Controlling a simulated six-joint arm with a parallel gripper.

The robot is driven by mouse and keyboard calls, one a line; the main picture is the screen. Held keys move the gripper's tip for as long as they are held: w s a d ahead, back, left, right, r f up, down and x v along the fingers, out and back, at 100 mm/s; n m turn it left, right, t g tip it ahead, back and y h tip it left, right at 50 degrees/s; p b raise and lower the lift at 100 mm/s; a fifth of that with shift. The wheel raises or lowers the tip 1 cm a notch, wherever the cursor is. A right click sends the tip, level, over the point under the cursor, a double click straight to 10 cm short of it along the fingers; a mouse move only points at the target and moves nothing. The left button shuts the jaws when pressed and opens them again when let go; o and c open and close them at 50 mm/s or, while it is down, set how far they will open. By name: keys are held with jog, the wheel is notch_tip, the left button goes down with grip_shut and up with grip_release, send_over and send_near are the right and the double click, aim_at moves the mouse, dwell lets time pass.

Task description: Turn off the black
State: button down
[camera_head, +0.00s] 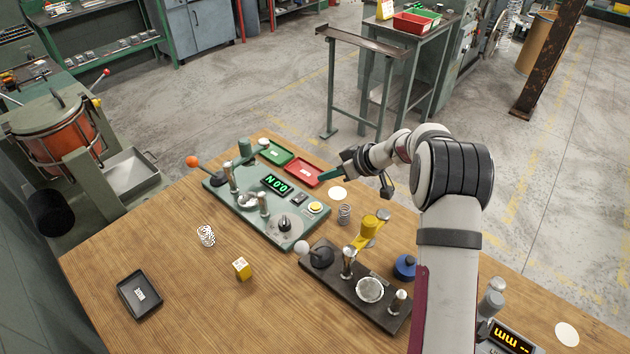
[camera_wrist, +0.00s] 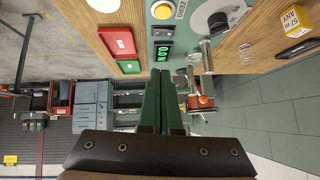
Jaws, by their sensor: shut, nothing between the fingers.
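The green coiler panel (camera_head: 262,204) stands on the wooden table with a lit green display (camera_head: 277,184). A small black rocker switch (camera_head: 299,199) sits between the display and a yellow button (camera_head: 316,208). A black knob (camera_head: 284,223) is nearer the front. In the wrist view the display (camera_wrist: 163,53), the yellow button (camera_wrist: 162,10) and the knob's black pointer (camera_wrist: 218,19) show near the top. My gripper (camera_head: 328,175) has shut, empty green fingers beside the panel's right end, near the red tray. The fingers also show in the wrist view (camera_wrist: 162,90), apart from the switch.
A red tray (camera_head: 304,173) and a green tray (camera_head: 275,153) lie behind the panel. A lever with an orange ball (camera_head: 192,161) rises at its left. A dark fixture (camera_head: 345,289), a yellow cube (camera_head: 242,268), springs and a black tray (camera_head: 140,294) stand in front.

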jog(key=shift+v, duration=0.8)
jog(key=shift+s+a+r, duration=0.2)
jog(key=shift+s+a, duration=0.25)
jog(key=shift+a, duration=0.05)
send_near(295, 198)
jog(key=w+a, duration=0.2)
jog(key=shift+w+a+r, duration=0.1)
jog(key=shift+w+a, duration=0.15)
jog(key=f, duration=0.3)
jog(key=shift+a+f, duration=0.3)
jog(key=shift+f, duration=0.4)
